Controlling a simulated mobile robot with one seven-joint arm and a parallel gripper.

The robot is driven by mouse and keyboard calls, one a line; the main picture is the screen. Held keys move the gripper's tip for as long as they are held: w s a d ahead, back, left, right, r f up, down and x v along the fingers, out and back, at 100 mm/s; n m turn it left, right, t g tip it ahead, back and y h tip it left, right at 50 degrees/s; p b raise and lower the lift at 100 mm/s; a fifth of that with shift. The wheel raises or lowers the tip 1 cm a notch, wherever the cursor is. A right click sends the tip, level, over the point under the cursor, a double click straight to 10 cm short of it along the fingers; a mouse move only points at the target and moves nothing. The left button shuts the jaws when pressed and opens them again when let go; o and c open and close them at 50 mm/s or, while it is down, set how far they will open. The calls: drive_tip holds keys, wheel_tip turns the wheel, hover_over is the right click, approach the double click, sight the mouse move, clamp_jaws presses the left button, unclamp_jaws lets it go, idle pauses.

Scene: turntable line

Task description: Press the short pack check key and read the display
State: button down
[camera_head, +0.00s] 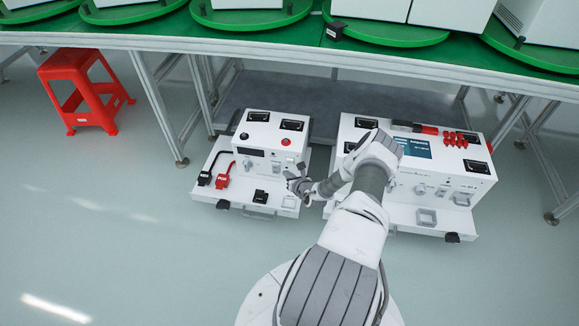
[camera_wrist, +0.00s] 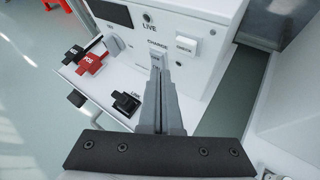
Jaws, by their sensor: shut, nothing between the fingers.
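The smaller white unit (camera_head: 256,133) stands left of the larger one and has a dark display (camera_head: 250,152) on its front. In the wrist view part of that dark display (camera_wrist: 108,12) shows at the upper left, with no readable figures. The white CHECK key (camera_wrist: 187,46) sits on the front panel, right of the CHANGE key (camera_wrist: 157,46). My gripper (camera_wrist: 159,66) is shut and empty. Its tips are just below the CHANGE key in the picture, left of the CHECK key; contact cannot be told. In the head view my gripper (camera_head: 297,184) is before the smaller unit's front.
A larger white unit (camera_head: 462,181) with a teal screen (camera_head: 414,148) stands close on the right. Black and red connectors (camera_wrist: 91,60) and a black block (camera_wrist: 126,103) lie on the smaller unit's front ledge. A red stool (camera_head: 80,75) stands left; green turntables line the back.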

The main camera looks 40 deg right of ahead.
sight(287, 162)
drive_tip(key=shift+w+d+b, duration=0.6)
drive_tip(key=shift+w+d, duration=0.3)
drive_tip(key=shift+d, duration=0.15)
drive_tip(key=shift+d, duration=0.1)
idle(1.3)
drive_tip(key=shift+w+d, duration=0.25)
drive_tip(key=shift+w+d+b, duration=0.35)
drive_tip(key=shift+d+b, duration=0.05)
drive_tip(key=shift+b, duration=0.2)
idle(0.8)
drive_tip(key=shift+s+a+p, duration=0.6)
drive_tip(key=shift+a+p, duration=0.1)
drive_tip(key=shift+p, duration=0.15)
